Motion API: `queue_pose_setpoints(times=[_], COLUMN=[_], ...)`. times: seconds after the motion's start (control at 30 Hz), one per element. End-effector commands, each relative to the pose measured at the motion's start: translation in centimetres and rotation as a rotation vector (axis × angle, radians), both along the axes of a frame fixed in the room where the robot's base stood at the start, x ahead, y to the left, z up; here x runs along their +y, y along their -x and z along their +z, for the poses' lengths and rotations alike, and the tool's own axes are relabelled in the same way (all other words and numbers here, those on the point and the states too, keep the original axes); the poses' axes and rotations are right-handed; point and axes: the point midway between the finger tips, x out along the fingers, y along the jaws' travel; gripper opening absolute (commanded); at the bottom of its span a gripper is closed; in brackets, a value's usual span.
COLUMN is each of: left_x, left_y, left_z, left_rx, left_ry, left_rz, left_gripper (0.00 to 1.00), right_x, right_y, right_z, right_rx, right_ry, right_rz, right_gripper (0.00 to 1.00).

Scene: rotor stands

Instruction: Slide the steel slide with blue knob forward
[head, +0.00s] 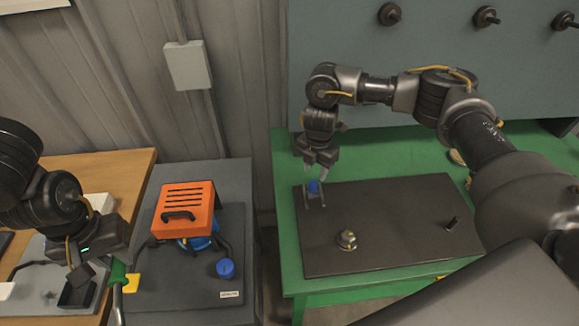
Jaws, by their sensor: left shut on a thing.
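The steel slide with a blue knob (314,187) sits near the far left corner of the dark plate (390,215) on the green bench. My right gripper (317,172) points down just above the blue knob, its fingers apart. Whether a finger touches the knob is too small to tell. My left gripper (110,270) is at the lower left, shut on a green handle (117,274) with a bent grey rod below it. My gripper hides part of this handle.
The dark plate also carries a round metal knob (347,240) and a small black lever (452,223). On the grey stand at left are an orange vented cover (185,209) and a blue cap (225,268). A grey panel with black knobs (389,14) stands behind the bench.

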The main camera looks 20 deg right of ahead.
Motion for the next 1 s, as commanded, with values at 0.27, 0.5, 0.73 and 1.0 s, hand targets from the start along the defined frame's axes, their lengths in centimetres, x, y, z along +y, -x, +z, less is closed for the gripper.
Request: queue_pose_setpoints(times=[0.27,0.5,0.73,1.0], left_x=[0.1,0.1,0.1,0.1], left_y=[0.0,0.0,0.0,0.0], left_z=[-4.0,-4.8,-4.9,-4.9], left_rx=[-0.001,-0.001,-0.001,-0.001], left_ry=[0.0,0.0,0.0,0.0], left_rz=[0.002,0.002,0.002,0.002], left_gripper=[0.0,0.0,0.0,0.0], right_x=[0.1,0.1,0.1,0.1], right_y=[0.0,-0.1,-0.1,-0.1], right_z=[-3.9,-5.7,-5.9,-5.9], right_rx=[0.0,0.001,-0.001,-0.001], right_ry=[0.0,-0.001,-0.001,-0.001], right_rz=[0.002,0.002,0.002,0.002], right_gripper=[0.4,0.4,0.4,0.22])
